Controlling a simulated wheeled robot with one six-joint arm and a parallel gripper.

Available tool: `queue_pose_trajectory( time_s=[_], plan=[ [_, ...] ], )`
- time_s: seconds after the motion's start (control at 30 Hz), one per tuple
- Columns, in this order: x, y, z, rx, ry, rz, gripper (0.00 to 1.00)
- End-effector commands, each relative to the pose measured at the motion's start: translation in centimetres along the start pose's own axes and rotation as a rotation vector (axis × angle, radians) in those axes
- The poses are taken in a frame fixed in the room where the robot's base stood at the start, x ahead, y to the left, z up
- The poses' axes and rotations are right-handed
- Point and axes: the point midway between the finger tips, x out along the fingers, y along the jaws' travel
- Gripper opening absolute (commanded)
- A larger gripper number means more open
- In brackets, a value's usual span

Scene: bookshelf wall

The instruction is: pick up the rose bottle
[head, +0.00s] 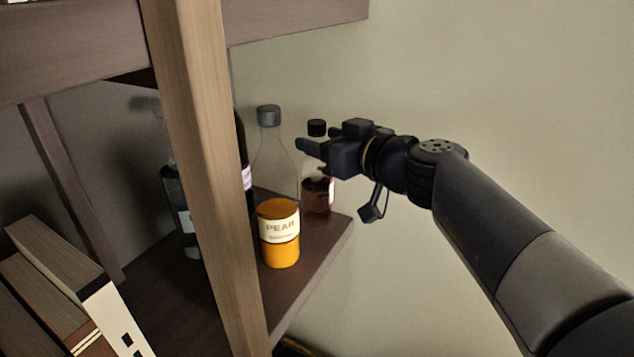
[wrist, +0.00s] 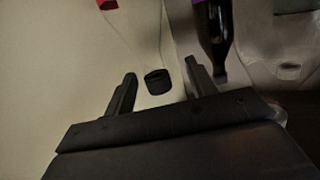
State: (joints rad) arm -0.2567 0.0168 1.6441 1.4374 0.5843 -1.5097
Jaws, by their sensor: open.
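The rose bottle (head: 317,201) is clear glass with dark red liquid and a black cap. It stands upright near the right edge of the shelf board in the head view. My gripper (head: 308,148) is at its neck, just below the cap, and hides part of the neck and shoulder. In the wrist view a black cap (wrist: 158,82) shows between the two open fingers of my gripper (wrist: 160,83). I cannot tell whether either finger touches the bottle.
A clear bottle with a grey cap (head: 269,116) stands close left of the rose bottle. An orange PEAR jar (head: 279,251) stands in front. A dark bottle (wrist: 213,30) shows right of the fingers in the wrist view. A wooden post (head: 205,170) crosses the shelf; the right side is free.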

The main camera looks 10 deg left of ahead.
Motion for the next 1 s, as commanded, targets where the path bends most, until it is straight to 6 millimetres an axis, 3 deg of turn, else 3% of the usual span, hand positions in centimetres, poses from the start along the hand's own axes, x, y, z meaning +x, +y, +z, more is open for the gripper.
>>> queue_pose_trajectory(
  time_s=[0.33, 0.7, 1.0],
  plan=[
    [4.1, 0.6, -0.2, 0.002, -0.003, -0.002, 0.53],
    [4.8, 0.7, -0.1, 0.000, -0.001, 0.000, 0.53],
    [4.8, 0.7, -0.1, 0.000, -0.001, 0.000, 0.28]
  ],
)
